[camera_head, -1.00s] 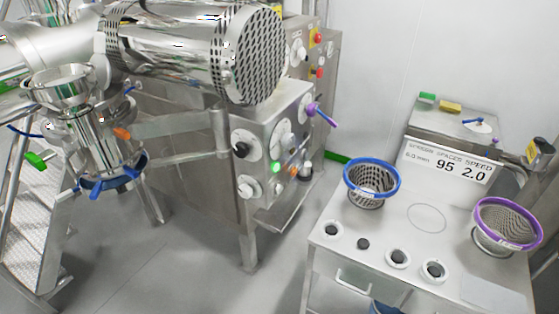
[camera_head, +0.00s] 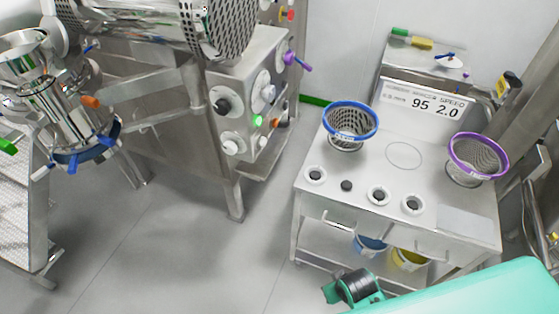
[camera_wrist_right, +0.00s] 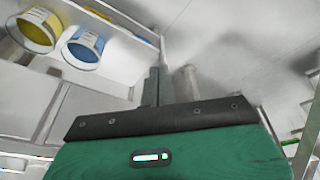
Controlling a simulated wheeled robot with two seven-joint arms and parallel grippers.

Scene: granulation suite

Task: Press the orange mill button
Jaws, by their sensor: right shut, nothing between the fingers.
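A small orange button (camera_head: 276,122) shows on the front control panel of the steel mill machine, at the upper middle of the head view. A lit green button (camera_head: 257,120) is just left of it. My right gripper (camera_wrist_right: 158,73) shows in the right wrist view, its dark fingers together and empty. It points toward the floor area beside the white cart and is apart from the panel. Part of my right arm (camera_head: 440,297) enters the head view at the bottom right, well away from the button. My left gripper is out of view.
A white cart (camera_head: 330,205) with a blue-rimmed basket (camera_head: 350,122) and a purple-rimmed basket (camera_head: 478,157) stands right of the machine. Blue (camera_wrist_right: 83,46) and yellow (camera_wrist_right: 35,31) buckets sit on its lower shelf. Grey floor (camera_head: 190,255) is clear in front. Steel steps stand left.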

